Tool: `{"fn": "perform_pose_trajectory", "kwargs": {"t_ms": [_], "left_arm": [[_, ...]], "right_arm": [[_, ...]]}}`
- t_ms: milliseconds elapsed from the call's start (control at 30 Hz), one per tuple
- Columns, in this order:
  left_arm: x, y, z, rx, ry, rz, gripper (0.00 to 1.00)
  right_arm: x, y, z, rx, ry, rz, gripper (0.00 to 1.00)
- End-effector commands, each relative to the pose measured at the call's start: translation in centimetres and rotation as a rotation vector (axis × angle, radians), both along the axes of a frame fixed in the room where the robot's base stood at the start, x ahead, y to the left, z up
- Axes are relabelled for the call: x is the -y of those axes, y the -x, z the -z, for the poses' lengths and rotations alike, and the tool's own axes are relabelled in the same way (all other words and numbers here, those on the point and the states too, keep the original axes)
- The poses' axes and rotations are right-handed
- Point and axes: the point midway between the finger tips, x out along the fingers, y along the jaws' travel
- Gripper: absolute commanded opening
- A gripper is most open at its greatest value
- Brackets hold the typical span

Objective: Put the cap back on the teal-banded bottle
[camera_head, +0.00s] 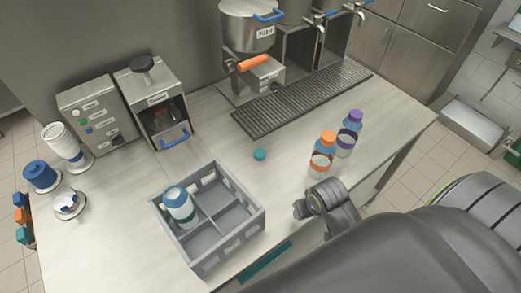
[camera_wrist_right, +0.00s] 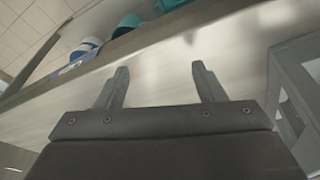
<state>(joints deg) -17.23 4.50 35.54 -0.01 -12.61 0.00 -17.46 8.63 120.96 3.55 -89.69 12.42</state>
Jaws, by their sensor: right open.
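The teal cap (camera_head: 260,154) lies alone on the counter, between the grey crate and the drip grate. A white bottle with a blue-teal band (camera_head: 181,208) stands in the left part of the grey crate (camera_head: 236,237); its top looks uncapped. My right gripper (camera_wrist_right: 160,85) shows open and empty in the right wrist view. In the head view my right wrist is by the counter's front edge, right of the crate, and its fingertips are hard to make out. My left gripper is not in view.
An orange-capped bottle (camera_head: 321,156) and a purple-capped bottle (camera_head: 348,134) stand right of the cap. Dispensers (camera_head: 250,30) and a drip grate (camera_head: 300,98) are behind. Cup and lid stacks (camera_head: 61,142) are at the left. The counter around the cap is clear.

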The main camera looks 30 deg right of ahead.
Motion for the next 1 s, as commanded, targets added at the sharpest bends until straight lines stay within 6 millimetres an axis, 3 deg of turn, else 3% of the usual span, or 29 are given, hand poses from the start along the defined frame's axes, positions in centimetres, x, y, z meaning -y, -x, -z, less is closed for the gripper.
{"fn": "perform_pose_trajectory", "kwargs": {"t_ms": [233,467,800,1000], "left_arm": [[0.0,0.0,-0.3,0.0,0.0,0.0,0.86],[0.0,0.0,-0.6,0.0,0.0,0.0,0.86],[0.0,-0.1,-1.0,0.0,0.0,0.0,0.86],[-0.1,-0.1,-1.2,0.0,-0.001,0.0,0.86]], "right_arm": [[-0.4,-7.1,-0.5,-0.039,-0.066,0.146,0.63],[-0.7,-13.8,-2.7,-0.085,-0.115,0.306,0.63],[-1.2,-22.7,-9.2,-0.15,-0.161,0.556,0.63],[-1.5,-26.0,-13.2,-0.181,-0.176,0.676,0.63]]}}
